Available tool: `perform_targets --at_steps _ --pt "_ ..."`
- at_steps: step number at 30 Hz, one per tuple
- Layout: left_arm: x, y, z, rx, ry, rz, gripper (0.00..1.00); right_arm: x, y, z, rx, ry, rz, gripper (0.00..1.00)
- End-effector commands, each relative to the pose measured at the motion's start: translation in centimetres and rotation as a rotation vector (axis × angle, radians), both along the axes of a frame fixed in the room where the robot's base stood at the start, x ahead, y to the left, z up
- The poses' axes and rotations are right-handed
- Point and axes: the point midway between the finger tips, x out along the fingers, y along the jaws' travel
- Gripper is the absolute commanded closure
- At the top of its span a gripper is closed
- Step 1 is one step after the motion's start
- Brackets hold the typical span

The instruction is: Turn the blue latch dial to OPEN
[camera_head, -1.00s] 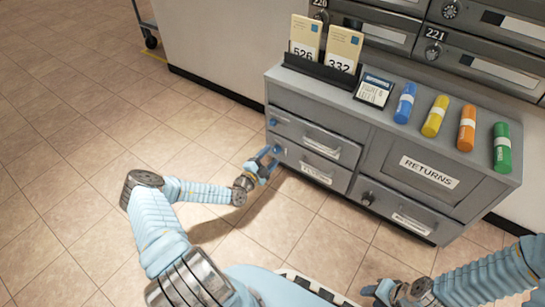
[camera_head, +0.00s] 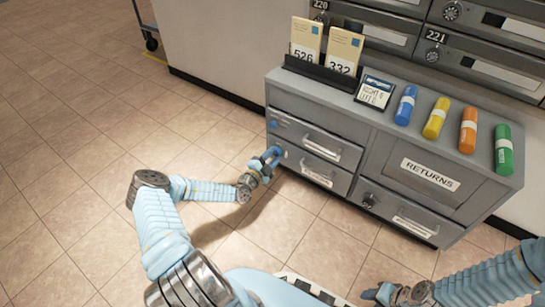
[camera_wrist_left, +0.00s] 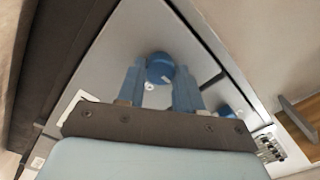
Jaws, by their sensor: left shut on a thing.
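The grey cabinet (camera_head: 330,117) has drawers on its left side. My left gripper (camera_head: 272,155) is at the left edge of the lower left drawer. In the left wrist view its two blue fingers (camera_wrist_left: 160,88) are shut on a round blue dial (camera_wrist_left: 160,68), one on either side. In the head view the gripper hides most of that dial. A second small blue part (camera_wrist_left: 225,112) shows at the right in the wrist view. No dial marking is readable. My right gripper (camera_head: 372,293) is low in the head view, away from the cabinet; its opening is unclear.
A RETURNS panel (camera_head: 430,174) and a drawer with a dark knob (camera_head: 368,200) are on the cabinet's right. Several coloured cylinders, numbered cards (camera_head: 345,50) and a small sign (camera_head: 375,92) stand on top. Open tiled floor (camera_head: 70,180) lies left.

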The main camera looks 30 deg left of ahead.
Motion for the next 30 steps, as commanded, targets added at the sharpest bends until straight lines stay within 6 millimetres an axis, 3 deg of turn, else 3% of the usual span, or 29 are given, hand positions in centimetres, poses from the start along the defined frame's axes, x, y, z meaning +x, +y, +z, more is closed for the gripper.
perform_targets --at_steps 11,30 --pt "0.0 0.0 0.3 0.143 -0.010 -0.001 0.95 -0.1 0.0 1.7 0.001 0.003 0.002 0.57" --pt "0.0 -0.1 0.3 0.729 -0.056 -0.002 0.95 -0.1 -0.2 5.8 -0.003 0.004 0.001 0.57"
